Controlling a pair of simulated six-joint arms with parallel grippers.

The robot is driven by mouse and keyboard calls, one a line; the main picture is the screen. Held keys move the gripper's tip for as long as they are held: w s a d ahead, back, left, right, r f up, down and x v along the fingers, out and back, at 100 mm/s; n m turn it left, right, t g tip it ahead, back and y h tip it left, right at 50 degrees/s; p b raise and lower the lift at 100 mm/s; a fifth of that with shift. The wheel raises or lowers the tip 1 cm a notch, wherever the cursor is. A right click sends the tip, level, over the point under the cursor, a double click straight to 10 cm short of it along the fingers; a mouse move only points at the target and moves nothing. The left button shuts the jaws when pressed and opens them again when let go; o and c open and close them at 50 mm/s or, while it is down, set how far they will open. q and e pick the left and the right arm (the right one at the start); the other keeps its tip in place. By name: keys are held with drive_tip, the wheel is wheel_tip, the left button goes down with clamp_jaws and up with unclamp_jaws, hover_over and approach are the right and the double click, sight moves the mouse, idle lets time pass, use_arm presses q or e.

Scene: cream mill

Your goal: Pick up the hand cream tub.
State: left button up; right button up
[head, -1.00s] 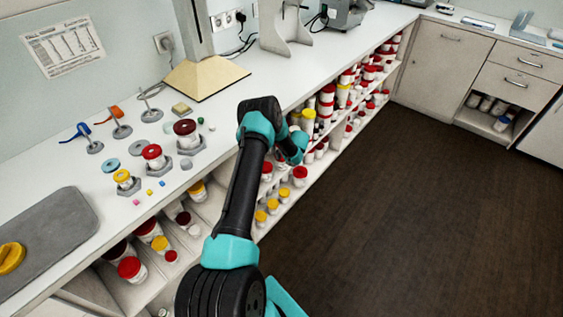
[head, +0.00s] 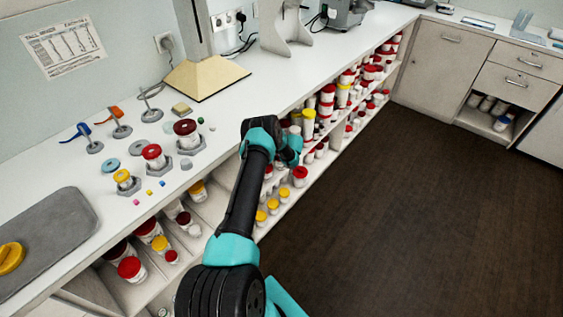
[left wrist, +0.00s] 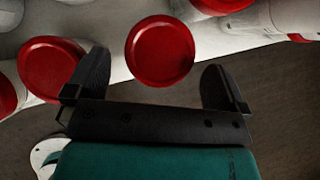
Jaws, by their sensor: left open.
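Several white tubs with red lids stand on the shelves under the counter; I cannot tell for sure which is the hand cream tub. In the left wrist view one round red lid (left wrist: 160,50) lies between my open fingers, near their tips; I cannot tell whether the fingers reach around it. My left gripper (left wrist: 158,72) is open and empty. In the head view its wrist is at the shelf front, and the fingers are hidden. A second red lid (left wrist: 50,68) is close beside the left finger. My right gripper is not in view.
The shelf unit (head: 318,163) is crowded with red- and yellow-lidded tubs close to my gripper. The white counter (head: 225,115) above holds jars on metal stands and a grey mat (head: 45,240). The dark floor (head: 420,210) to the right is clear.

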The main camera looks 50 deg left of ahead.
use_arm(q)
drive_tip(key=shift+x, duration=1.7)
drive_tip(key=shift+a, duration=0.1)
drive_tip(key=shift+c, duration=0.5)
drive_tip(key=shift+r, duration=0.1)
drive_tip(key=c, duration=0.9)
